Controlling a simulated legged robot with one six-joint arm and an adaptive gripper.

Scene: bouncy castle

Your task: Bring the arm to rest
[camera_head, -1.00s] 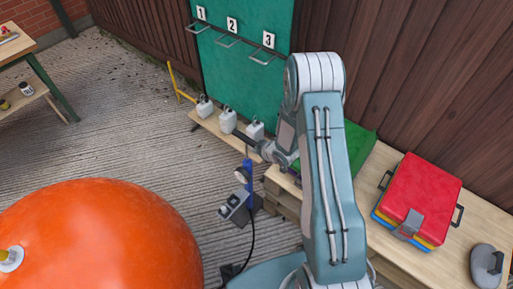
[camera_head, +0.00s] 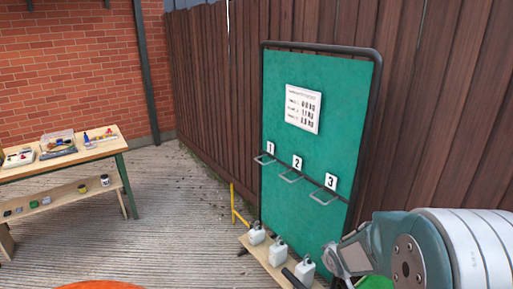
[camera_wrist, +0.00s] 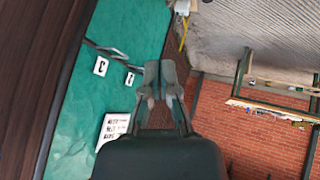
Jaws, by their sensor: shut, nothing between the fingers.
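My gripper (camera_wrist: 162,72) shows in the wrist view with its two fingers close together, shut and empty. It points up the picture, in front of the green board (camera_wrist: 138,28) and the brick wall, touching nothing that I can see. In the head view my arm (camera_head: 425,250) fills the lower right corner. Its big round joint and a smaller wrist part show there, but the fingertips are not clear.
The green board (camera_head: 285,147) with hooks numbered 1 to 3 stands against the wooden fence (camera_head: 215,95). Three white jugs (camera_head: 277,249) stand below it. A workbench (camera_head: 90,152) is at the left. An orange ball (camera_head: 88,286) barely shows. Paving between is clear.

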